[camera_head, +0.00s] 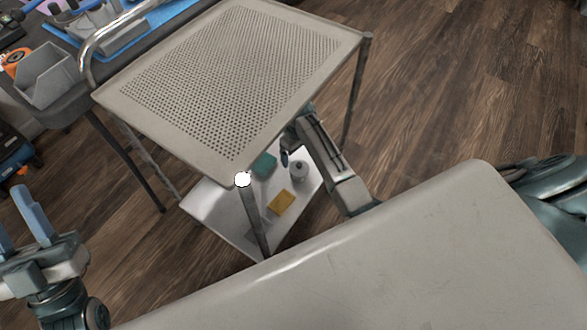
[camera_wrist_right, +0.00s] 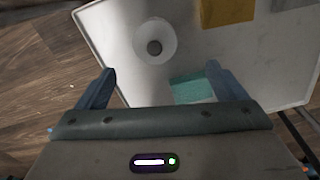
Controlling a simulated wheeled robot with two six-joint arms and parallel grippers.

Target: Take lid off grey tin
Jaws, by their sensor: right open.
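The grey tin (camera_head: 299,172) stands on the lower shelf of the trolley. My left gripper (camera_head: 20,222) is open and empty at the left edge, far from the tin.
A teal box (camera_head: 264,164) and a yellow box (camera_head: 281,202) share the lower shelf (camera_head: 212,209). The perforated upper shelf (camera_head: 112,97) hangs over them, with a metal post (camera_head: 256,225) at the near corner. A grey bin (camera_head: 45,78) stands at the upper left.

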